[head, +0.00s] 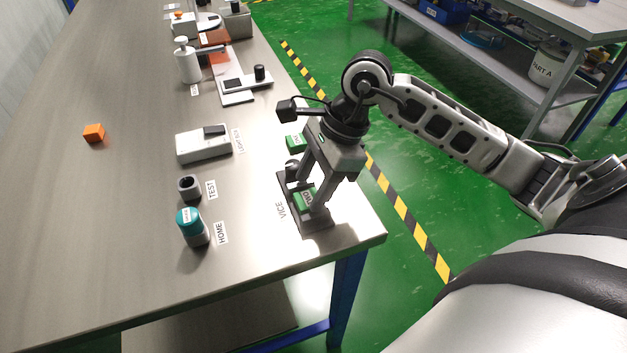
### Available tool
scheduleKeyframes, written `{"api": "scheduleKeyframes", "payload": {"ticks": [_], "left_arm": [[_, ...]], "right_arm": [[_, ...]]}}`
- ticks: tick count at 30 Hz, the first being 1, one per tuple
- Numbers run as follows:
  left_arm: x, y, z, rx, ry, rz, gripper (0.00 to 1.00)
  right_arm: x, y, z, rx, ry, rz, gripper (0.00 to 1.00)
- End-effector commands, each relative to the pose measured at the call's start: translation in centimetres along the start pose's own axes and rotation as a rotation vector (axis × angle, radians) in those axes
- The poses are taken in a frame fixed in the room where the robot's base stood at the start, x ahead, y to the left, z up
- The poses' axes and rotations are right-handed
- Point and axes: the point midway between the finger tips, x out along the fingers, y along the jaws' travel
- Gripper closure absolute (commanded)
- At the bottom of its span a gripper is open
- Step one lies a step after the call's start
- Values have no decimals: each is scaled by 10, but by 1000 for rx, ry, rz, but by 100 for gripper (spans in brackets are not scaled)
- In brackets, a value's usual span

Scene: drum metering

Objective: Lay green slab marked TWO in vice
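The vice (318,224) is a dark grey fixture on the table near its right front corner, beside the label VICE. A green slab (304,199) with a white label lies low at the vice, between its parts; its lettering is too small to read surely. My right gripper (309,197) reaches down over the vice, one finger on the far side of this slab and one on the near side. I cannot tell whether the fingers press on it or stand slightly apart. A second green slab (295,143) lies farther back, partly hidden by my gripper. My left gripper is not in view.
An orange block (94,133) lies at far left. Scales and a white dispenser (187,62) stand farther back. The left tabletop is mostly clear.

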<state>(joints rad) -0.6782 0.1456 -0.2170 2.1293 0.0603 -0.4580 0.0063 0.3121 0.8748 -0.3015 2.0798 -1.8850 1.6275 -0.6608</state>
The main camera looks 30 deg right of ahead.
Motion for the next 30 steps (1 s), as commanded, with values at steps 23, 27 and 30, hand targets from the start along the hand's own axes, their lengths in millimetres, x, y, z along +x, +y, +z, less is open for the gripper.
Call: {"api": "scheduleKeyframes", "payload": {"ticks": [23, 27, 30], "left_arm": [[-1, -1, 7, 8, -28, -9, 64], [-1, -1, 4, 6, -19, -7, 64], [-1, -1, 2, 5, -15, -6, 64]], "right_arm": [[-72, 2, 3, -2, 7, 12, 41], [-101, 2, 4, -2, 5, 11, 41], [-115, 1, 4, -1, 4, 11, 41]]}}
